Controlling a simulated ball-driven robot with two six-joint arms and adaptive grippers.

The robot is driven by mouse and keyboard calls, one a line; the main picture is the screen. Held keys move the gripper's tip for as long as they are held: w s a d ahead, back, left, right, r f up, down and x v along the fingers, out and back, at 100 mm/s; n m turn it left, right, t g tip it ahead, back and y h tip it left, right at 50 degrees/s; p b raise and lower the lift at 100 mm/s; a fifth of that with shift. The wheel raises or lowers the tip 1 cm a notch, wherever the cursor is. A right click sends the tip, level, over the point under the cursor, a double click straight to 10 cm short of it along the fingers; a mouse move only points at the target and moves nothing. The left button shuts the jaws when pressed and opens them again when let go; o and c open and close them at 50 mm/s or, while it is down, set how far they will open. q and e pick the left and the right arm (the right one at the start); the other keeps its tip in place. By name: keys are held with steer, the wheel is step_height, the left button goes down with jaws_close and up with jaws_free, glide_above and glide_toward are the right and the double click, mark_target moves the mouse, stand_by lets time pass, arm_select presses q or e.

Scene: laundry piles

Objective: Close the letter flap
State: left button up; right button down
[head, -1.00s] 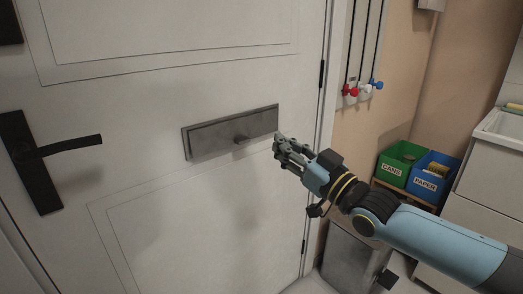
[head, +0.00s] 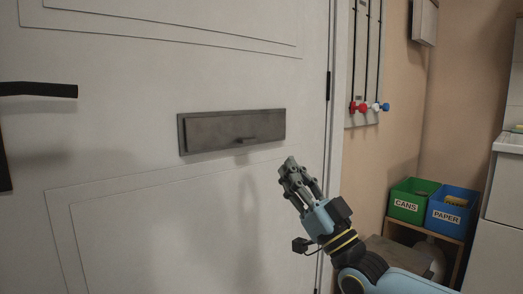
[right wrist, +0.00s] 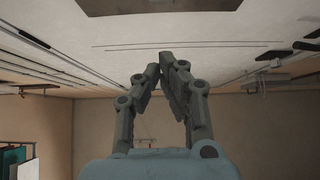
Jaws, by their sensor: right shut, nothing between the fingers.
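The letter flap (head: 215,134) is a dark grey metal panel in a plate on the white door, with a small knob (head: 245,140) low on its face. It looks flat or nearly flat against its plate; I cannot tell if it is fully shut. My right gripper (head: 288,165) is below the flap's right end, apart from it, fingers together and empty, pointing up and left. In the right wrist view the closed fingertips (right wrist: 167,56) show, with a dark panel, likely the letter flap (right wrist: 160,6), at the top edge. My left gripper is out of view.
The white door (head: 110,120) has a black handle (head: 40,90) at left. Green (head: 408,204) and blue (head: 450,215) bins stand on a low shelf at the right.

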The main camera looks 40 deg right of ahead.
mark_target(246, 130)
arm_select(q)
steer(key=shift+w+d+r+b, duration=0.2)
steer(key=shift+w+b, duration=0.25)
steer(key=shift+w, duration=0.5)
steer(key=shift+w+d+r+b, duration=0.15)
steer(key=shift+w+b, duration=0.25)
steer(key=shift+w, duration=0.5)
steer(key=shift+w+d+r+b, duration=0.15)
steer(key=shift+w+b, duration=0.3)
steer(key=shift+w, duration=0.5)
arm_select(e)
steer(key=w+r, duration=0.4)
steer(key=w, duration=0.5)
steer(key=shift+a, duration=0.4)
steer(key=shift+w+r, duration=0.1)
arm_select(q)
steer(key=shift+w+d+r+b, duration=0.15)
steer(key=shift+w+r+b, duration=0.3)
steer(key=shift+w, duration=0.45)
arm_select(e)
steer(key=shift+w+f, duration=0.3)
steer(key=shift+w, duration=0.3)
